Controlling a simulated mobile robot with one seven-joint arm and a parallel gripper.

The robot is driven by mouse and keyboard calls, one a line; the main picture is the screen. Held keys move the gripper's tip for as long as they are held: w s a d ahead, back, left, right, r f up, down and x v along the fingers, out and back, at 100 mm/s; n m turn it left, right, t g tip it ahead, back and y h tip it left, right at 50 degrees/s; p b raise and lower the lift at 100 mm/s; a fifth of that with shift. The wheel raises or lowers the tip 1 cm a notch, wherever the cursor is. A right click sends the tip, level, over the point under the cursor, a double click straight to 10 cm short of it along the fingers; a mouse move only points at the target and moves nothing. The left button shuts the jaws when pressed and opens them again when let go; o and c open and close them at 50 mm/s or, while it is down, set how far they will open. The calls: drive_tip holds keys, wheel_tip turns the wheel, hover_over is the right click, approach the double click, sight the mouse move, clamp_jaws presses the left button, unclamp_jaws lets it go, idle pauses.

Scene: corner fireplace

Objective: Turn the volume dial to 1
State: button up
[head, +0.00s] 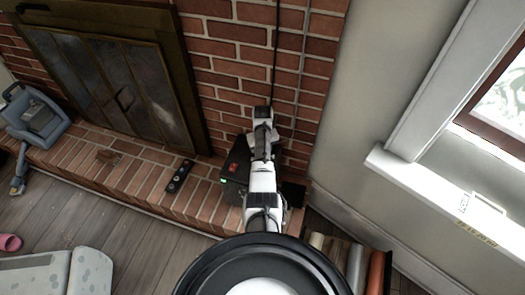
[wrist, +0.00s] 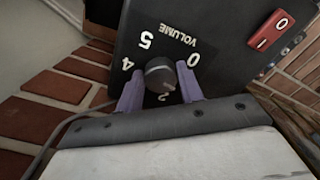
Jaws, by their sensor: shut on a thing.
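The volume dial (wrist: 158,80) is a dark round knob on a black box (wrist: 215,30) in the wrist view. White marks 0, 5 and 4 and the word VOLUME surround it, with another mark partly hidden near my fingers. A pale line shows on the knob; I cannot tell exactly which number it points at. My gripper (wrist: 160,72) has its two purple fingers on either side of the dial, shut on it. In the head view the box (head: 237,168) stands on the brick hearth, partly hidden by my arm; the dial is hidden there.
A red switch (wrist: 270,29) sits on the box near the dial. On the hearth lie a dark bar with round buttons (head: 179,176) and a blue-grey appliance (head: 35,115). The brick wall (head: 235,60) rises close behind the box. Rolled items (head: 355,265) stand at the lower right.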

idle(0.4)
drive_tip(key=o, duration=1)
drive_tip(key=shift+r, duration=0.1)
wheel_tip(320, 180, up, 14)
drive_tip(key=shift+f+b, duration=0.2)
drive_tip(key=shift+b, duration=0.1)
